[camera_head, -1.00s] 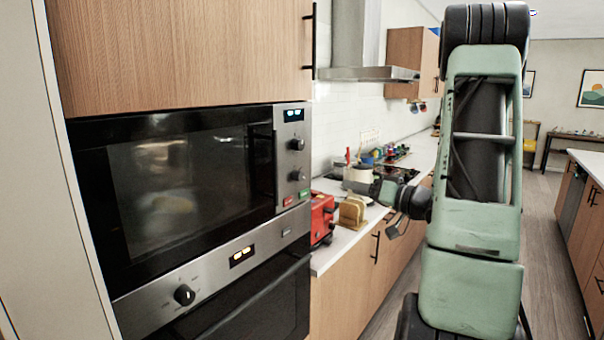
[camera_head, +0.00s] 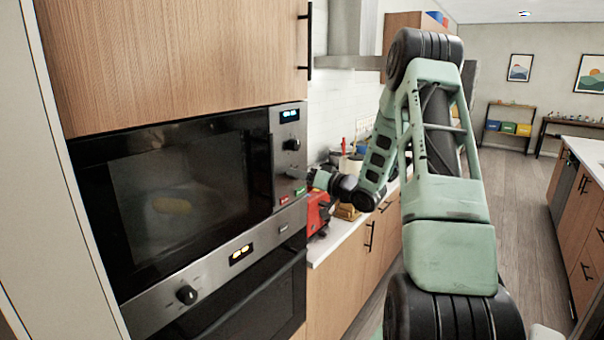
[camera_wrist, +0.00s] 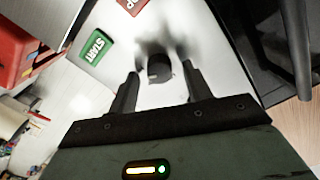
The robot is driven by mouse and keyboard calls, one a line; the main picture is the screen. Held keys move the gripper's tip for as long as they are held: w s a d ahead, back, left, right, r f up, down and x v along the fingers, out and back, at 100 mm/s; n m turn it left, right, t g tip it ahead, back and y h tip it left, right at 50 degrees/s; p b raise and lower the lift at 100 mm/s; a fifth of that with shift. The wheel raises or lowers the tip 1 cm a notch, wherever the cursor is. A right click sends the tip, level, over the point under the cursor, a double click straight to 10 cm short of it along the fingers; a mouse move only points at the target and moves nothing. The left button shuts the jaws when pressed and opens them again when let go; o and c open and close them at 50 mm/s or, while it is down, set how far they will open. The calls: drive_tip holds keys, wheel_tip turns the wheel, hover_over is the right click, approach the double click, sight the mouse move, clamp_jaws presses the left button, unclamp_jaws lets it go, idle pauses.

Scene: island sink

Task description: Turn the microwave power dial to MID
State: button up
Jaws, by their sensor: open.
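The microwave (camera_head: 190,190) is built into the cabinet at left, its door shut. Its control panel has a black upper dial (camera_head: 292,144); the lower dial is mostly hidden behind my gripper in the head view. In the wrist view a black dial (camera_wrist: 159,68), near the green START button (camera_wrist: 95,47), sits between my fingertips. My gripper (camera_wrist: 161,84) is open, with one finger on each side of this dial; I cannot tell whether they touch it. The dial's labels and setting are not readable. My gripper is partly hidden in the head view.
A red button (camera_wrist: 132,4) is beside START. A red appliance (camera_head: 318,212) stands on the counter just right of the microwave, close to my wrist. A lower oven with its own knob (camera_head: 187,294) is underneath. The floor at right is clear.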

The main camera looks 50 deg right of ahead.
drive_tip(key=c, duration=1)
drive_tip(key=shift+o, duration=0.2)
drive_tip(key=shift+f+n+b, duration=0.15)
drive_tip(key=shift+n+b, duration=0.25)
drive_tip(key=shift+b, duration=0.3)
drive_tip(key=n+b, duration=1.1)
drive_tip(key=b, duration=0.5)
drive_tip(key=shift+a, duration=0.15)
